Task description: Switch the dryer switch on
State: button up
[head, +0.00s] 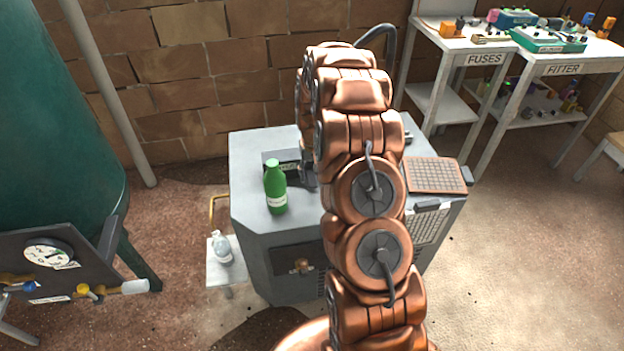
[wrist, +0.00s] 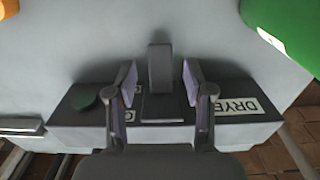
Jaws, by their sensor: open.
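The dryer switch is a grey upright lever (wrist: 160,68) on a dark box (wrist: 68,118). A partly covered label on the box reads "DRYE" (wrist: 238,105), and a green round button (wrist: 84,102) is at its left end. In the wrist view my gripper (wrist: 160,82) is open, with one finger on each side of the lever and a visible gap on both sides. In the head view the dark box (head: 270,160) sits on top of the grey cabinet (head: 250,140). My gripper (head: 308,178) is beside the box there, partly hidden by my arm, and the lever cannot be made out.
A green bottle (head: 276,190) stands close in front of the box; it also shows in the wrist view (wrist: 290,30). A brown gridded panel (head: 436,175) lies at the cabinet's right. Benches (head: 480,58) stand behind right.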

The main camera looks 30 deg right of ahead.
aim_at(312, 182)
jog(key=shift+f+b, duration=0.7)
jog(key=shift+f, duration=0.95)
jog(key=c, duration=0.7)
jog(key=shift+c, duration=0.2)
